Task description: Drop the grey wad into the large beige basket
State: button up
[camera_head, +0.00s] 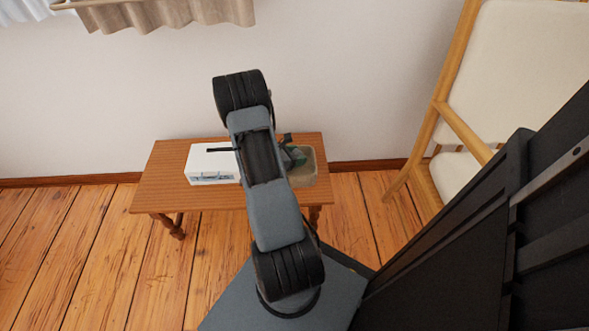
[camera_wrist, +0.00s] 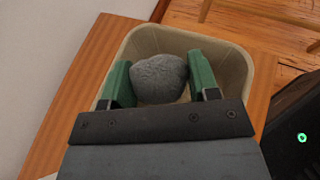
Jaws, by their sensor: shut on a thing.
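The grey wad (camera_wrist: 159,79) is a rounded, rough lump between the two green fingers of my gripper (camera_wrist: 161,82) in the wrist view. My gripper is shut on it. Behind and around the wad in that view is the beige basket (camera_wrist: 224,53), open at the top, with its rim on several sides of the wad. I cannot tell the wad's height relative to the rim. In the head view, the basket (camera_head: 308,174) stands at the right end of the table, and my gripper (camera_head: 294,155) is at it, partly hidden by my arm. The wad is not clearly visible there.
The small wooden table (camera_head: 165,175) stands against the white wall. A white box (camera_head: 211,165) lies on it left of the basket, partly behind my arm. A wooden chair with cream cushions (camera_head: 462,172) stands to the right. The plank floor (camera_head: 95,250) is clear at left.

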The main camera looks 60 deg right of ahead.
jog(key=o, duration=1)
jog(key=p+v, duration=0.4)
jog(key=v, duration=1)
jog(key=shift+d, duration=0.1)
